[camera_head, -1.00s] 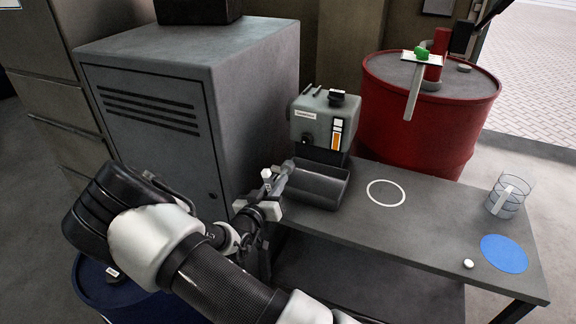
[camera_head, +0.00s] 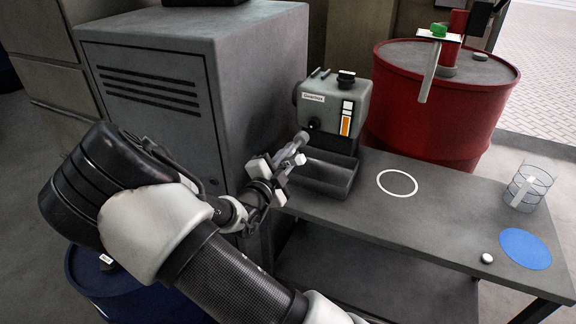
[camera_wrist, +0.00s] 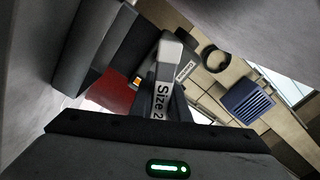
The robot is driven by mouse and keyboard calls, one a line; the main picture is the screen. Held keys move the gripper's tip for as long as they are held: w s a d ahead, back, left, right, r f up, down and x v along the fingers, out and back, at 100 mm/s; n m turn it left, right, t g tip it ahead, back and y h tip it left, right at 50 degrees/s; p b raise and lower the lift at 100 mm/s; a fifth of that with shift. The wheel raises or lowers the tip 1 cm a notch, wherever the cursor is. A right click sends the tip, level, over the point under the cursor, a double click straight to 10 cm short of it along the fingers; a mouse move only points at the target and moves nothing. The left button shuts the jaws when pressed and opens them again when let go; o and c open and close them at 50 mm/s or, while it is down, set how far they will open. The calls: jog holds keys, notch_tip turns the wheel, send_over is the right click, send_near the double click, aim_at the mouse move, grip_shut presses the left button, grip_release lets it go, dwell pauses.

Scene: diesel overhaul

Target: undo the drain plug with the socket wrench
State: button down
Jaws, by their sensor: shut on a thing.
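My gripper (camera_head: 268,172) is shut on the socket wrench (camera_head: 291,149), a grey tool that points up and right. The wrench's head is close to the plug; I cannot tell whether they touch. In the wrist view the wrench (camera_wrist: 162,100) shows a "Size 2" label, and its far end covers part of the engine (camera_wrist: 186,71). The plug cannot be made out there.
A dark open tray (camera_head: 330,178) sits below the engine. A large grey cabinet (camera_head: 190,90) stands close to my gripper's left. A red drum (camera_head: 445,110) stands behind.

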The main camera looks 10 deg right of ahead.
aim_at(300, 142)
jog(key=m+b, duration=0.1)
jog(key=m, duration=0.1)
jog(key=m+b, duration=0.1)
jog(key=m, duration=0.1)
jog(key=m+b, duration=0.1)
jog(key=m, duration=0.1)
jog(key=shift+w+d+f, duration=0.25)
jog(key=shift+w, duration=0.1)
jog(key=shift+d+f+m+b, duration=0.1)
jog(key=shift+f+m+b, duration=0.2)
jog(key=shift+m+b, duration=0.6)
jog(key=shift+w+m+b, duration=0.15)
jog(key=shift+m+b, duration=0.25)
jog(key=shift+b, duration=0.7)
jog(key=shift+d+r+m+p, duration=0.3)
jog(key=shift+r+m, duration=0.35)
jog(key=shift+m, duration=0.25)
jog(key=m, duration=0.3)
jog(key=w+m, duration=0.1)
jog(key=m, duration=0.2)
jog(key=shift+d+m, duration=0.15)
jog(key=shift+m, duration=0.25)
jog(key=shift+w+d+m, duration=0.2)
jog(key=shift+w+m, duration=0.1)
jog(key=shift+x, duration=1.2)
jog(key=shift+w+d+f, duration=0.1)
jog(key=shift+w, duration=0.05)
